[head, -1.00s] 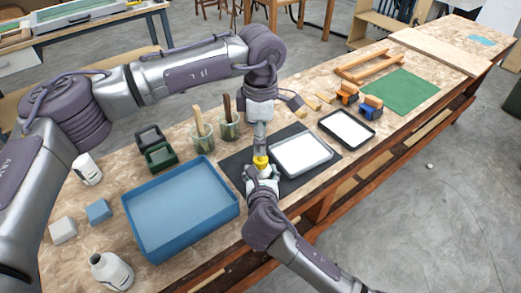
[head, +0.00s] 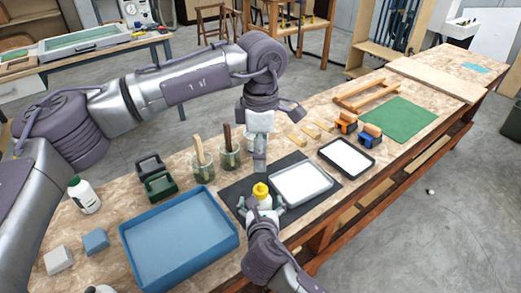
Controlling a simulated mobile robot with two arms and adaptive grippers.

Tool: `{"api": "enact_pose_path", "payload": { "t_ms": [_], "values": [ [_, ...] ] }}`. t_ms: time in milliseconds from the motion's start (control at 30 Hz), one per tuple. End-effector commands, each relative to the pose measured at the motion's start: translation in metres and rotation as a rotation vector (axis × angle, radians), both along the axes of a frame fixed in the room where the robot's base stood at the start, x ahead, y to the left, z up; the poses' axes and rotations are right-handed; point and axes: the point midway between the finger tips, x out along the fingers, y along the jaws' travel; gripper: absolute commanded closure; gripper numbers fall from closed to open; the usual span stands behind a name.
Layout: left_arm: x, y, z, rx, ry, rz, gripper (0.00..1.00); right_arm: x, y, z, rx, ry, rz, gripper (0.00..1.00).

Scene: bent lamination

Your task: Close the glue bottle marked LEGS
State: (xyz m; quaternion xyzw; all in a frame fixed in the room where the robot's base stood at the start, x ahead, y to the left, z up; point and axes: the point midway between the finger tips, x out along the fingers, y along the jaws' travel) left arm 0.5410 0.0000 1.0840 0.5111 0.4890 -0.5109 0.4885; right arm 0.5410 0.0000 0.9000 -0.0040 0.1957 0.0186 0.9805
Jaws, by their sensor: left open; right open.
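A bottle with a yellow cap (head: 260,191) stands upright on the dark mat (head: 235,185); the cap sits on its top. No marking on it can be read. My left gripper (head: 260,166) is open and empty, pointing down just above the cap and apart from it. My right gripper (head: 263,206) is open, its fingers low around or beside the bottle's body; I cannot tell whether they touch it. A white bottle with a dark green top (head: 86,198) stands at the left, and another white bottle (head: 100,289) is cut off at the bottom edge.
A blue tray (head: 180,274) lies left of the mat. A white-filled tray (head: 301,183) is close right of the bottle, with a black tray (head: 347,157) beyond. Glass jars with brushes (head: 203,168) stand behind the mat. A green sheet (head: 398,120) lies farther right.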

Motion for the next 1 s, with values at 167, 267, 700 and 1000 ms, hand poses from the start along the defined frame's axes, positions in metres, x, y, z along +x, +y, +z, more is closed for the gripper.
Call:
{"api": "enact_pose_path", "payload": {
  "t_ms": [167,267,700,1000],
  "values": [
    [0.000,0.000,0.000,0.000,0.000,0.000,0.35,-0.001,0.000,0.001,0.000,0.000,0.001,0.11],
    [0.000,0.000,0.000,0.000,0.000,0.000,0.35,-0.009,0.000,0.003,0.000,0.001,0.001,0.11],
    [0.000,0.000,0.000,0.000,0.000,0.000,0.35,-0.088,-0.003,0.037,0.003,0.000,0.001,0.11],
    [0.000,0.000,0.000,0.000,0.000,0.000,0.35,-0.111,-0.004,0.045,0.000,0.001,0.000,0.11]
  ]
}}
